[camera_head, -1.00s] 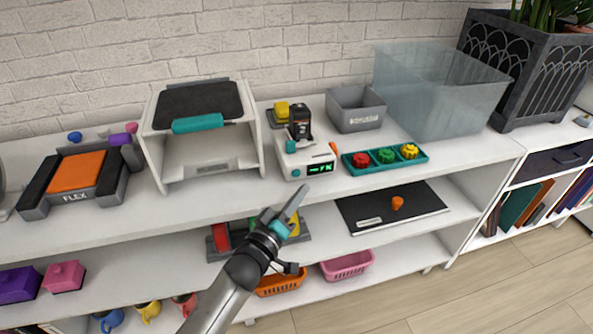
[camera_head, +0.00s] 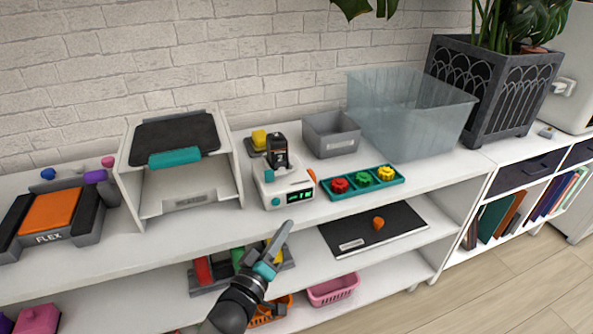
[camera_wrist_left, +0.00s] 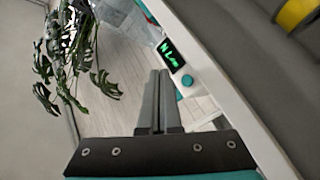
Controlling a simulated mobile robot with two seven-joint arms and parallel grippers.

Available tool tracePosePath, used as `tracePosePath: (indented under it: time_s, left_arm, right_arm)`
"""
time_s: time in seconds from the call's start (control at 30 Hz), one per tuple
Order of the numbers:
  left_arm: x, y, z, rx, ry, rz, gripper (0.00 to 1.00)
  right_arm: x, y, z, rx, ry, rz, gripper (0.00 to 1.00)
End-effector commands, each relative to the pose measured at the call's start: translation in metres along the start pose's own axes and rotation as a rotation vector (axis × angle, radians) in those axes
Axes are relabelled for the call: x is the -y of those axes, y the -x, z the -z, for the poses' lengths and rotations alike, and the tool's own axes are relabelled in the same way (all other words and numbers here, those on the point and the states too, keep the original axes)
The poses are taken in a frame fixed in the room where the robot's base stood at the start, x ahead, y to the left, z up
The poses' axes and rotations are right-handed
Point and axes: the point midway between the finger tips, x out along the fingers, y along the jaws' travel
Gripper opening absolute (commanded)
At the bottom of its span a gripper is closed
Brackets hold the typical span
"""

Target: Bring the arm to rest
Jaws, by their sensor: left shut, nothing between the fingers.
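My left gripper (camera_head: 287,228) is in front of the shelf, below and in front of the small white device (camera_head: 284,187) with a green display. Its fingers are together and empty. In the left wrist view the two grey fingers (camera_wrist_left: 158,78) lie side by side with nothing between them, and the device's green display (camera_wrist_left: 170,55) shows just right of them. My right gripper is not in any view.
On the top shelf stand a white box with a teal handle (camera_head: 175,157), a grey bin (camera_head: 331,134), a teal tray (camera_head: 337,194) with colored knobs, and a clear tub (camera_head: 410,115). A black mat (camera_head: 345,232) lies one level lower. Floor at the right is clear.

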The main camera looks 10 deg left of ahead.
Motion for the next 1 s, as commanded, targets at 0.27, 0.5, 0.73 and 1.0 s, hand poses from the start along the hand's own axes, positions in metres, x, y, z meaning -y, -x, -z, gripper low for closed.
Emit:
tracePosePath:
  time_s: [0.27, 0.5, 0.73, 1.0]
  left_arm:
    - [0.047, 0.018, -0.036, 0.082, -0.081, 0.126, 0.0]
    - [0.162, 0.105, -0.13, 0.386, -0.325, 0.423, 0.0]
    - [0.246, 0.242, -0.205, 0.797, -0.556, 0.619, 0.0]
    - [0.285, 0.393, -0.245, 1.239, -0.718, 0.688, 0.0]
  right_arm:
    - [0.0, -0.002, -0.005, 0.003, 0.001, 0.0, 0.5]
    - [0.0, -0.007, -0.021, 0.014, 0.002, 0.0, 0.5]
    - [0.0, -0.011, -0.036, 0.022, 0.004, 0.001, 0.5]
    - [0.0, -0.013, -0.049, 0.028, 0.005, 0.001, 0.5]
